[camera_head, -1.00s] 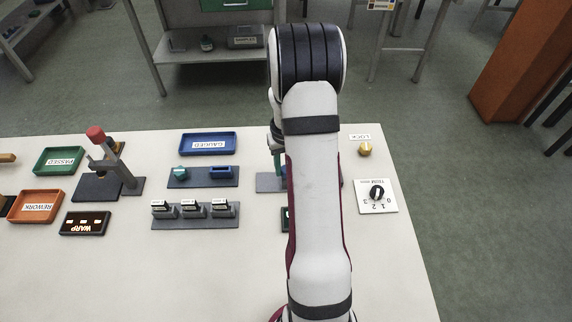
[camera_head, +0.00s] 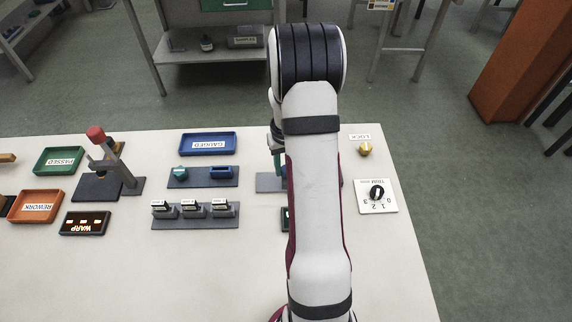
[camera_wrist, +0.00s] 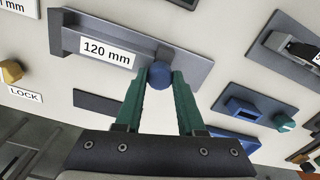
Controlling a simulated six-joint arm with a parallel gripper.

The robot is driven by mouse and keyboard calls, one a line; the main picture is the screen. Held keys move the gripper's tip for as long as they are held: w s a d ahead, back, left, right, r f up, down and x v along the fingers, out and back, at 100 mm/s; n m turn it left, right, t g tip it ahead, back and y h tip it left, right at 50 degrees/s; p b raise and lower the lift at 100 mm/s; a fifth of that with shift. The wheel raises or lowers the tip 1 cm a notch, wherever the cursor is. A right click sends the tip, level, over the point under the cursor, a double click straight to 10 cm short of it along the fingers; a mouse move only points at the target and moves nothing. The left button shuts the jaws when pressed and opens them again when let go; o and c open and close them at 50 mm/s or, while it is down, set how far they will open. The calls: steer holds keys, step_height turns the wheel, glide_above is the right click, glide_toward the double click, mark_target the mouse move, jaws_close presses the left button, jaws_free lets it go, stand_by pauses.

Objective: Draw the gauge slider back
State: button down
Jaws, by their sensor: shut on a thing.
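The gauge (camera_wrist: 190,64) fills the upper middle of the wrist view, a grey bar with an end block at its left and a "120 mm" label. A blue round slider knob (camera_wrist: 160,75) stands at its lower edge, right of the label. My gripper (camera_wrist: 160,80) has its two green fingers closed on either side of this knob. In the head view my arm covers most of the gauge; only the left part of a grey plate (camera_head: 268,183) and a green finger (camera_head: 277,163) show beside it.
Left of my arm in the head view are a plate with teal and blue pieces (camera_head: 203,184), a rack of labelled blocks (camera_head: 195,223) and a blue GAUGED tray (camera_head: 192,151). To the right are a yellow LOCK knob (camera_head: 365,149) and a dial plate (camera_head: 362,204).

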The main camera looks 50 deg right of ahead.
steer(key=shift+w+a, duration=1.25)
steer(key=shift+w, duration=0.05)
steer(key=c, duration=0.5)
jaws_free()
step_height(320, 180, up, 16)
steer(key=shift+f, duration=0.1)
